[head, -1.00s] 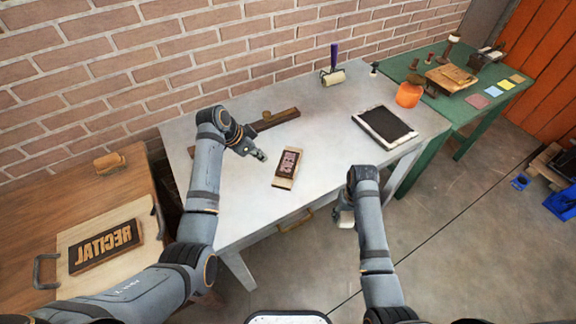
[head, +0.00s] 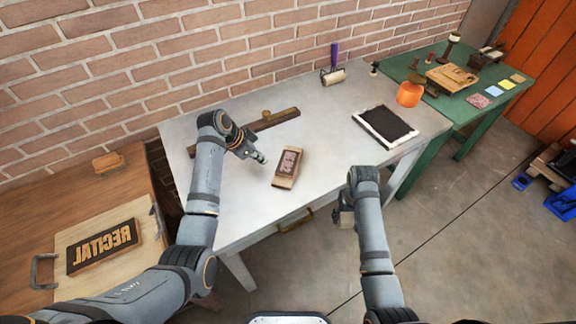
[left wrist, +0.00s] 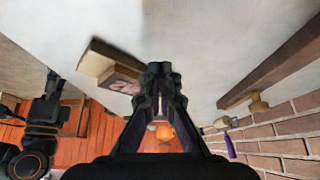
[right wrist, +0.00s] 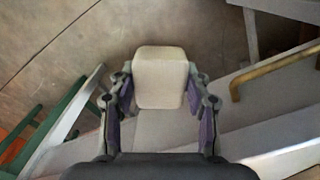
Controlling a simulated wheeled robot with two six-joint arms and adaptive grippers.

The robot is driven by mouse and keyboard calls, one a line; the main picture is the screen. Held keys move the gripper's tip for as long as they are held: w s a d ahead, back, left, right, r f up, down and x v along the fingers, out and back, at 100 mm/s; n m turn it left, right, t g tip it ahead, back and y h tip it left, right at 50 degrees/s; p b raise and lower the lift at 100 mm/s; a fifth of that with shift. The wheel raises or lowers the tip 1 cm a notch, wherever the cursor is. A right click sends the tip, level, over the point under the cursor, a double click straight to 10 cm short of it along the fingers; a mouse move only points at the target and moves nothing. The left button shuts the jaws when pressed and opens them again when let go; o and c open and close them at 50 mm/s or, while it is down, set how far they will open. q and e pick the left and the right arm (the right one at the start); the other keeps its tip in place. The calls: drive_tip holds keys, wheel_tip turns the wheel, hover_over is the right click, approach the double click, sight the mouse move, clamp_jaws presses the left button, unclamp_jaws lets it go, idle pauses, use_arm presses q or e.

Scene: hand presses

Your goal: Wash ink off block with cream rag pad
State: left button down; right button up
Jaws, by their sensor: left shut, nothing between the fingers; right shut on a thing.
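The block (head: 288,167) lies on the grey table, a wooden piece with a dark, lettered top face. It also shows in the left wrist view (left wrist: 118,79). My left gripper (head: 262,158) is shut and empty, just left of the block and above the table; the frames do not clearly show whether they touch. My right gripper (right wrist: 160,95) is shut on the cream rag pad (right wrist: 160,75), which sits between its fingers. In the head view the pad is mostly hidden by my right arm, off the table's front edge.
The grey table (head: 235,210) also holds a wooden bar (head: 285,116), a roller with a purple handle (head: 333,70) and a dark ink slab (head: 386,124). A RECITAL block (head: 102,246) lies on the left bench.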

use_arm(q)
drive_tip(key=shift+f+b, duration=0.65)
drive_tip(key=shift+f, duration=0.8)
use_arm(e)
drive_tip(key=shift+f, duration=0.7)
use_arm(q)
drive_tip(key=shift+r, duration=0.1)
